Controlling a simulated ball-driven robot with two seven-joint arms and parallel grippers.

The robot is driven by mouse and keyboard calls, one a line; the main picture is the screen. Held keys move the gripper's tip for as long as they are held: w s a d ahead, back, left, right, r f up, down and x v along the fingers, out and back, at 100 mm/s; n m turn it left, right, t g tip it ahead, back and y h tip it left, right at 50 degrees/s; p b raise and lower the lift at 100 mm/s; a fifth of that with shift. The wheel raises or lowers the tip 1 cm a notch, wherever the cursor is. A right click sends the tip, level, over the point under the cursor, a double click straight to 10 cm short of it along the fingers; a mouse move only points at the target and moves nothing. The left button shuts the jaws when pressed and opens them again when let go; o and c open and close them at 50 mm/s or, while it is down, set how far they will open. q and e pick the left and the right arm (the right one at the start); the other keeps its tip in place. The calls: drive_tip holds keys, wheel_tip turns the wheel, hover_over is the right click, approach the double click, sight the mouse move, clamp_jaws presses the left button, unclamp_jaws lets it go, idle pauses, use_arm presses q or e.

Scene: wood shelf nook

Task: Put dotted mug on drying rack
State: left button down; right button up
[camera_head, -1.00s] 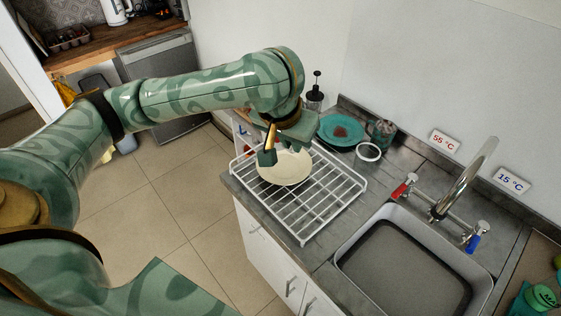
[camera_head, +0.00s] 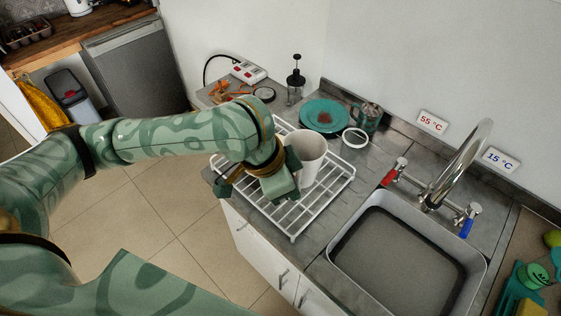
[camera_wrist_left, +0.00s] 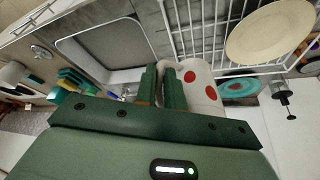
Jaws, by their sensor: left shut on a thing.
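The white mug (camera_head: 308,155) hangs over the drying rack (camera_head: 338,190), roughly upright with its open top showing. In the left wrist view the mug (camera_wrist_left: 201,90) shows red dots. My left gripper (camera_head: 288,178) is shut on the mug; the fingers (camera_wrist_left: 163,85) are close together at its side, and whether they pinch its handle or its wall is hard to tell. I cannot tell whether the mug's bottom touches the rack. A cream plate (camera_wrist_left: 268,32) is in the rack in the wrist view; the mug and gripper hide it in the head view. My right gripper is not in view.
A sink (camera_head: 410,245) with a tall faucet (camera_head: 462,170) is to the right. The rack's front right part looks bare.

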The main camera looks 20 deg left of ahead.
use_arm(q)
drive_tip(key=s+d+m+g+h+p, duration=0.1)
drive_tip(key=s+d+m+g+p, duration=0.15)
drive_tip(key=s+d+m, duration=0.3)
drive_tip(key=shift+m, duration=0.35)
drive_tip(key=w+a+f+b, duration=0.2)
drive_tip(key=w+a+f, duration=0.1)
drive_tip(key=f, duration=0.1)
drive_tip(key=w+a+f+b, duration=0.2)
drive_tip(key=w+a+f, duration=0.1)
drive_tip(key=w+f, duration=0.1)
drive_tip(key=w+a+f+b, duration=0.1)
drive_tip(key=w+a+f, duration=0.2)
drive_tip(key=f, duration=0.1)
drive_tip(key=shift+w+a+f+b, duration=0.25)
drive_tip(key=shift+f+b, duration=0.1)
drive_tip(key=shift+b, duration=0.05)
drive_tip(key=shift+r, duration=0.1)
drive_tip(key=c, duration=1.5)
unclamp_jaws()
drive_tip(key=shift+f, duration=0.2)
drive_tip(key=shift+r, duration=0.1)
drive_tip(key=p+v, duration=0.3)
drive_tip(key=v, duration=0.9)
drive_tip(key=shift+s, duration=0.2)
drive_tip(key=shift+r, duration=0.1)
